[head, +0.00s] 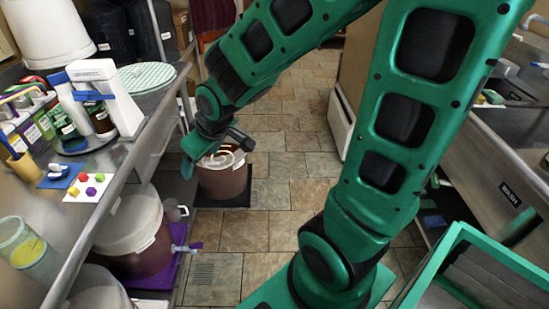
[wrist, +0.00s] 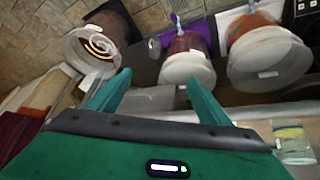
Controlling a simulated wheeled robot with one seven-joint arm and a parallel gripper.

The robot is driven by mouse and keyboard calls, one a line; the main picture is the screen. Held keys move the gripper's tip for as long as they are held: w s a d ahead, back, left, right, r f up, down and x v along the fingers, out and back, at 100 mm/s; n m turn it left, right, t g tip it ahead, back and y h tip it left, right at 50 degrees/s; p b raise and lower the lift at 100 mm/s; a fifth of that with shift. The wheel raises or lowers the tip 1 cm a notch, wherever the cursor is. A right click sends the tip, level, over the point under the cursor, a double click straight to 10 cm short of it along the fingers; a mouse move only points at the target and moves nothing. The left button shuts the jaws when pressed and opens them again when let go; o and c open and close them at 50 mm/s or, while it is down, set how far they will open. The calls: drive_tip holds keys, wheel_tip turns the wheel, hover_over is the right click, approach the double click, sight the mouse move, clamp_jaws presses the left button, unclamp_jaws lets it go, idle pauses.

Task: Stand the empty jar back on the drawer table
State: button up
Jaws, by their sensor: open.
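My gripper (head: 212,150) is open, above the left end of the aisle, with one finger in front of a brown bucket. In the wrist view my gripper (wrist: 160,80) has its two fingers wide apart with nothing held between them. A small clear vessel (head: 175,210), perhaps the empty jar, is low beside the left counter, near a lidded bucket. It seems to show in the wrist view (wrist: 154,46), too small to tell its pose. A clear jar (head: 22,243) with yellowish content stands on the left counter, also in the wrist view (wrist: 293,143). I cannot tell which surface is the drawer table.
The brown bucket (head: 222,180) with a coil on top stands on a dark mat. A white-lidded bucket (head: 132,225) stands on a purple mat (head: 180,262). The left counter (head: 95,215) holds bottles and coloured cubes. A green-rimmed bin (head: 462,232) is at right. The tiled aisle is mostly clear.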

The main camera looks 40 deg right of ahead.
drive_tip(key=s+d+r+m+g, duration=0.2)
drive_tip(key=s+d+m, duration=0.3)
drive_tip(key=s+d, duration=0.3)
drive_tip(key=s+d+r+m+g, duration=0.2)
drive_tip(key=s+d+m, duration=0.3)
drive_tip(key=s+d, duration=0.4)
drive_tip(key=s+g, duration=0.1)
drive_tip(key=s, duration=0.5)
drive_tip(key=shift+r+g+h, duration=0.25)
drive_tip(key=shift+g+h, duration=0.05)
drive_tip(key=shift+g, duration=0.1)
drive_tip(key=shift+d, duration=0.1)
drive_tip(key=shift+w+f, duration=0.25)
drive_tip(key=shift+w, duration=0.35)
